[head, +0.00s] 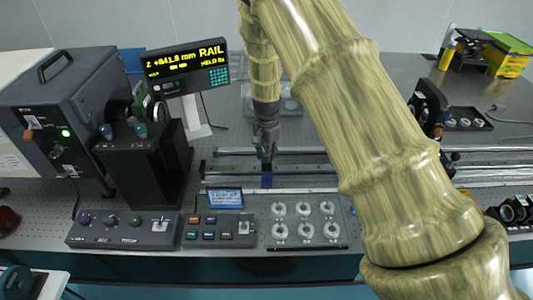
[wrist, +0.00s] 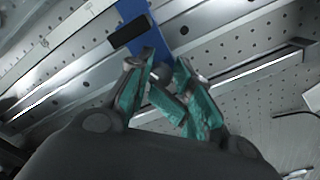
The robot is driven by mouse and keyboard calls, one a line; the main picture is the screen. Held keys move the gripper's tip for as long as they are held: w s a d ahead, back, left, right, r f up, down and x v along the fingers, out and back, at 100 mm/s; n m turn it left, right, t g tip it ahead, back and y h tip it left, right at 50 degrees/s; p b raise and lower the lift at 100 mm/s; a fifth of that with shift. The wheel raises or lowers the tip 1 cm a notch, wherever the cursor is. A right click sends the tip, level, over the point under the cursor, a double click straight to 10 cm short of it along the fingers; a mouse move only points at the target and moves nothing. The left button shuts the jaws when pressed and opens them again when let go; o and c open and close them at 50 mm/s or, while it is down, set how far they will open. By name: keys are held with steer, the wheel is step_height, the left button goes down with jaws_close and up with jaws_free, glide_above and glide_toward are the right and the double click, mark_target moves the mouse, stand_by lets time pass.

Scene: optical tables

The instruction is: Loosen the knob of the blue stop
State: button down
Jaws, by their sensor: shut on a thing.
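The blue stop (head: 267,181) sits on the rail in the middle of the table, directly below my gripper (head: 265,148). In the wrist view the blue stop (wrist: 160,42) runs from the top edge down to between my fingers. My gripper (wrist: 165,68) has its teal-padded fingers close together at the stop, shut on its knob. The knob itself is mostly hidden between the fingertips, so its turn cannot be read.
The rail (head: 310,180) runs left to right across the perforated table. A yellow-lettered display (head: 185,65) and a black device (head: 145,160) stand to the left. Control boxes (head: 125,230) and a tray of round optics (head: 305,222) lie in front.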

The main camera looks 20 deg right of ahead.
steer(key=shift+f, duration=0.1)
stand_by(0.4)
steer(key=c, duration=1.2)
jaws_free()
steer(key=shift+c, duration=0.2)
